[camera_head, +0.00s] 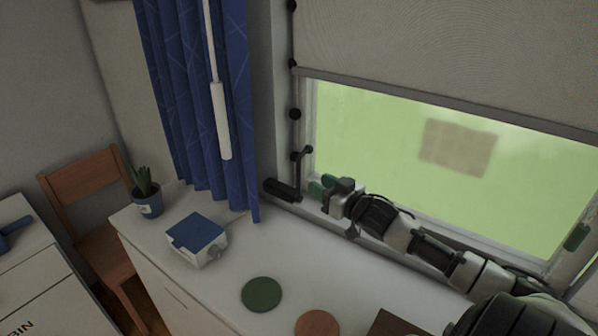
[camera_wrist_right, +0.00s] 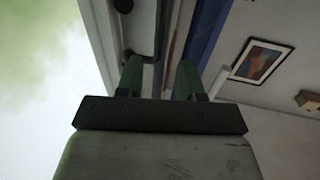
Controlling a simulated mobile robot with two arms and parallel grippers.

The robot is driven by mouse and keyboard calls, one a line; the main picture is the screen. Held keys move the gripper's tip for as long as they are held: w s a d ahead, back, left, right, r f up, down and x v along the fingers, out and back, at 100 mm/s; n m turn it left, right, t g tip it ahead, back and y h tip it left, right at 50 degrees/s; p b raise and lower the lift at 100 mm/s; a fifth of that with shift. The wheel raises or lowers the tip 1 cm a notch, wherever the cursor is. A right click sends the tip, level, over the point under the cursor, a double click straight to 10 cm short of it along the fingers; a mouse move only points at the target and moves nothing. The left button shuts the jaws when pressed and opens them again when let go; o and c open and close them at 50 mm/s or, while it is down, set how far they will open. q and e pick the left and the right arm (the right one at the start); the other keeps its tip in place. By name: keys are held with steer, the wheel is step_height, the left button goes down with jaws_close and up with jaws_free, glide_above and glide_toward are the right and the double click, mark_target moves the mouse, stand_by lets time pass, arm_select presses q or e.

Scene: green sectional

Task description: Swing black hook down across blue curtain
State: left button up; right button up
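The blue curtain (camera_head: 205,90) hangs left of the window, and a blue strip of it shows in the right wrist view (camera_wrist_right: 208,35). A small black hook-like piece (camera_head: 304,151) sticks out from the left window edge, right of the curtain; I cannot tell for sure that it is the task's hook. My right gripper (camera_head: 316,188) is at the window's lower left corner, below that piece and apart from the curtain. In the wrist view its green fingers (camera_wrist_right: 158,78) stand apart with nothing clearly held between them. My left gripper is not in view.
A white wand (camera_head: 221,120) hangs before the curtain. A dark block (camera_head: 282,190) lies just left of my right gripper. The white counter (camera_head: 230,270) holds a potted plant (camera_head: 146,200), a blue-topped box (camera_head: 197,240), a green disc (camera_head: 261,294) and a brown disc (camera_head: 317,324).

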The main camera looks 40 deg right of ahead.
mark_target(300, 174)
steer(key=w, duration=0.4)
steer(key=shift+w+f+p, duration=0.1)
steer(key=shift+w+p, duration=0.3)
steer(key=w, duration=0.3)
steer(key=shift+w+a+p, duration=0.2)
steer(key=shift+a+p, duration=0.05)
steer(key=shift+p, duration=0.05)
steer(key=shift+w+f, duration=0.1)
steer(key=shift+w, duration=0.15)
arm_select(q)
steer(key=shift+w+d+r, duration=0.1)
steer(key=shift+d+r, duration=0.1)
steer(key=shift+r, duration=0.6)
arm_select(e)
steer(key=shift+c, duration=0.3)
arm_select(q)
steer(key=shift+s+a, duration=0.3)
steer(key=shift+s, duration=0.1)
arm_select(e)
jaws_close()
